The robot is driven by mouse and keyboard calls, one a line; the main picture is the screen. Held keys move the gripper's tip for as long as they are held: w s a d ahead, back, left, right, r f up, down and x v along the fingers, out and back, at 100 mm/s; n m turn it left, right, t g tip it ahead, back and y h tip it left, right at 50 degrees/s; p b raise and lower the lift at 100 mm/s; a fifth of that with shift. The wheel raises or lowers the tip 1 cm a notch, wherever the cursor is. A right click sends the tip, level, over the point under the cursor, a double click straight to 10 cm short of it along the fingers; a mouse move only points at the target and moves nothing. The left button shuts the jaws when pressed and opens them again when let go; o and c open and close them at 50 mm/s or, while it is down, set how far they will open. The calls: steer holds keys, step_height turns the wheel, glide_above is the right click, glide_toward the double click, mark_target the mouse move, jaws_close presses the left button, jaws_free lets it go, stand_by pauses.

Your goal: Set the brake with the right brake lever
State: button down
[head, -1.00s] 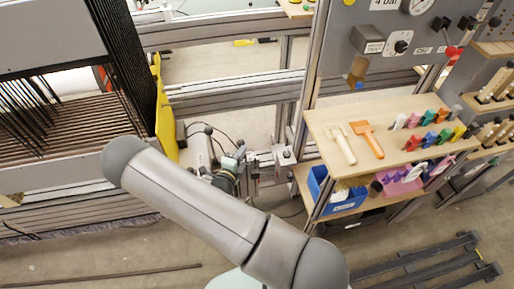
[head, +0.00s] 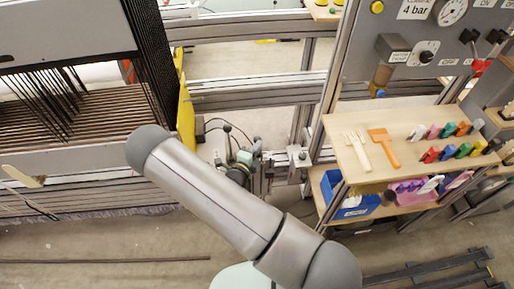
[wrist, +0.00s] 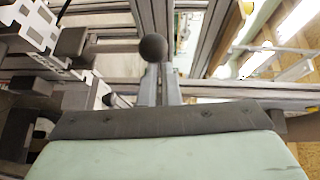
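In the head view a black ball knob on a thin dark lever (head: 227,128) rises beside the yellow plate at the loom's right end. I take it to be the right brake lever. My gripper (head: 243,168) is close to it, low and mostly hidden behind my arm. In the wrist view the black ball knob (wrist: 152,47) stands just beyond the two narrow light-grey fingers of my gripper (wrist: 160,88), slightly left of the middle between them. Whether the fingers touch the lever is unclear, and the lever's lower part is hidden.
The yellow plate (head: 187,112) and the dark warp rods (head: 150,60) are on the left. A wooden shelf (head: 350,160) with coloured clips and an orange tool (head: 385,147) stands on the right. Aluminium rails (head: 255,95) run behind. A dark rack (head: 430,268) lies on the floor.

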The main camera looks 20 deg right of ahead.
steer(key=s+d+r+v, duration=0.1)
steer(key=d+v, duration=0.1)
steer(key=v, duration=1)
steer(key=shift+s+a+r, duration=0.15)
steer(key=shift+s+a, duration=0.1)
steer(key=shift+s, duration=0.45)
steer(key=shift+r+p, duration=0.1)
steer(key=shift+p, duration=0.2)
steer(key=s+d+r+m+g, duration=0.4)
steer(key=r+m+g, duration=0.3)
steer(key=m, duration=0.5)
steer(key=s+d+r+m+g, duration=0.4)
steer(key=r+m+g, duration=0.2)
steer(key=m, duration=0.5)
steer(key=s+a+r+m+y, duration=0.2)
steer(key=s+r+m+y, duration=0.2)
steer(key=m, duration=0.7)
steer(key=s+a+r+m+t+y, duration=0.1)
steer(key=s+a+r+m+y, duration=0.2)
steer(key=r+m+y, duration=0.4)
step_height(320, 180, up, 2)
steer(key=s+m, duration=0.1)
steer(key=m, duration=0.3)
steer(key=shift+m+y+p, duration=0.3)
steer(key=shift+y+p, duration=0.1)
